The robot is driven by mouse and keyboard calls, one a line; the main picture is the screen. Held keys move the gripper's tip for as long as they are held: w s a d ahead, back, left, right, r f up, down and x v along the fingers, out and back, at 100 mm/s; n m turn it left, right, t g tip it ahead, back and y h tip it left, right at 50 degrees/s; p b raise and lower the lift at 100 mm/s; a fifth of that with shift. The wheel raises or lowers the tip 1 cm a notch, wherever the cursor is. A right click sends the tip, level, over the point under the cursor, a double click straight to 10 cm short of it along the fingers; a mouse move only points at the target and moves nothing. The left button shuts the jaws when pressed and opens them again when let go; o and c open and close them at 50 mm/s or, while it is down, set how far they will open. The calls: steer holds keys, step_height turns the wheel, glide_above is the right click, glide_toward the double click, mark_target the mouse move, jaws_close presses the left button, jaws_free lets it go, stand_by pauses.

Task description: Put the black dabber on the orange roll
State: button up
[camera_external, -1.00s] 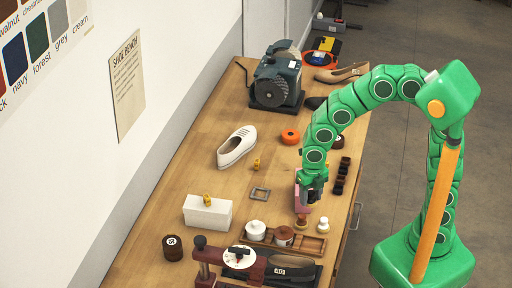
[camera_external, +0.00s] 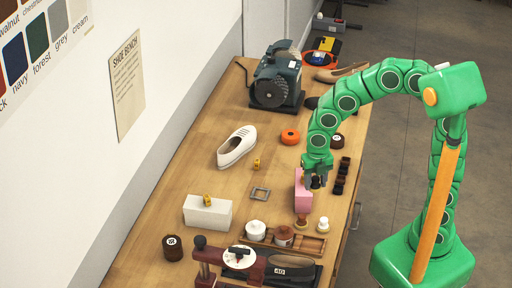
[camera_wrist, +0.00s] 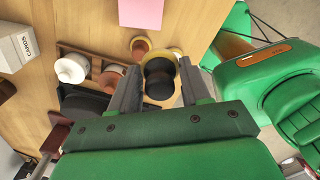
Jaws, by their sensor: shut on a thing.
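The black dabber (camera_wrist: 158,80) is between the two fingers of my gripper (camera_wrist: 153,88) in the wrist view, its dark knob toward the camera. In the external view my gripper (camera_external: 317,180) is shut on it, raised above the bench beside the pink block; the dabber is mostly hidden by the fingers there. The orange roll (camera_external: 290,137) lies on the bench farther back, up and left of my gripper, with nothing seen on top of it. The roll is not seen in the wrist view.
The pink block (camera_external: 303,190), a brown dabber (camera_external: 301,221) and a cream-topped one (camera_external: 323,224) stand close by. A dark rack (camera_external: 342,176) is to the right. A white shoe (camera_external: 237,147) and a grinder (camera_external: 277,80) are farther back. Bare wood surrounds the roll.

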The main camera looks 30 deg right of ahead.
steer(key=w+d+r+m, duration=0.1)
steer(key=w+d+m, duration=0.75)
steer(key=w, duration=0.55)
steer(key=w+d+r+m, duration=0.1)
steer(key=w+d+m, duration=0.6)
steer(key=w+d, duration=0.5)
glide_above(288, 135)
step_height(288, 135, down, 9)
steer(key=shift+s+d+f, duration=0.1)
steer(key=shift+f, duration=0.15)
steer(key=shift+w+f, duration=0.2)
steer(key=shift+f, duration=1.35)
steer(key=o, duration=1)
steer(key=shift+f, duration=0.1)
